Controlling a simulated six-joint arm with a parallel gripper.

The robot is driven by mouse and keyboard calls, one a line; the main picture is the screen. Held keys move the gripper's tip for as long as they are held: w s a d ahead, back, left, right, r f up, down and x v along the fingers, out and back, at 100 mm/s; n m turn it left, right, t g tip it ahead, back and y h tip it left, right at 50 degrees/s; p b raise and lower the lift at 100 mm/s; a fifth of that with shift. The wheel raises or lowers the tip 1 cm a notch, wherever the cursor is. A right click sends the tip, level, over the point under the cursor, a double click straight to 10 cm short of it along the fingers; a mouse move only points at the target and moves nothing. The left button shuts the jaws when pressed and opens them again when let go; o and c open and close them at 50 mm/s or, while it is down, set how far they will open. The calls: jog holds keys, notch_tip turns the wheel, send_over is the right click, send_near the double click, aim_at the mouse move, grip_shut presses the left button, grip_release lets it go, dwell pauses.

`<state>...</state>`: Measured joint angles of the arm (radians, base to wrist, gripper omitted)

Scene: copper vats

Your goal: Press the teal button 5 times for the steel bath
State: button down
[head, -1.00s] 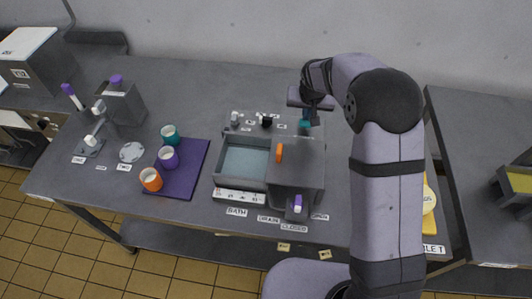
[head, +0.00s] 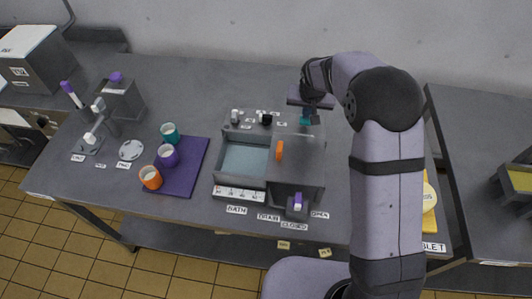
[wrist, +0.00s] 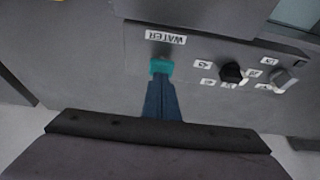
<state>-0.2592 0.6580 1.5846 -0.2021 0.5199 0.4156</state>
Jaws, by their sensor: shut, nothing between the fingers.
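The teal button (head: 305,121) is on the back right of the grey bath unit, beside a label. In the wrist view, the teal button (wrist: 161,66) sits below the WATER label, which appears upside down. My gripper (head: 309,115) is shut and empty, with its blue fingers pointing down at the button. In the wrist view, the fingertips of my gripper (wrist: 160,78) overlap the button's near edge; I cannot tell whether they touch or press it. The steel bath (head: 244,160) is an open basin left of the grey housing, its floor pale blue-grey.
A black knob (head: 266,119) and a grey knob (head: 235,116) stand left of the button. An orange marker (head: 280,150) and a purple-tipped drain lever (head: 297,203) are on the housing.

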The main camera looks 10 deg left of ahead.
jog(key=shift+f+b, duration=0.7)
jog(key=shift+f, duration=0.35)
jog(key=shift+r, duration=0.1)
jog(key=shift+r+p, duration=0.95)
jog(key=shift+r, duration=0.35)
jog(key=shift+f, duration=0.3)
jog(key=shift+f+b, duration=1.05)
jog(key=shift+f, duration=0.05)
jog(key=shift+r, duration=0.15)
jog(key=shift+r+p, duration=0.95)
jog(key=shift+r, duration=0.3)
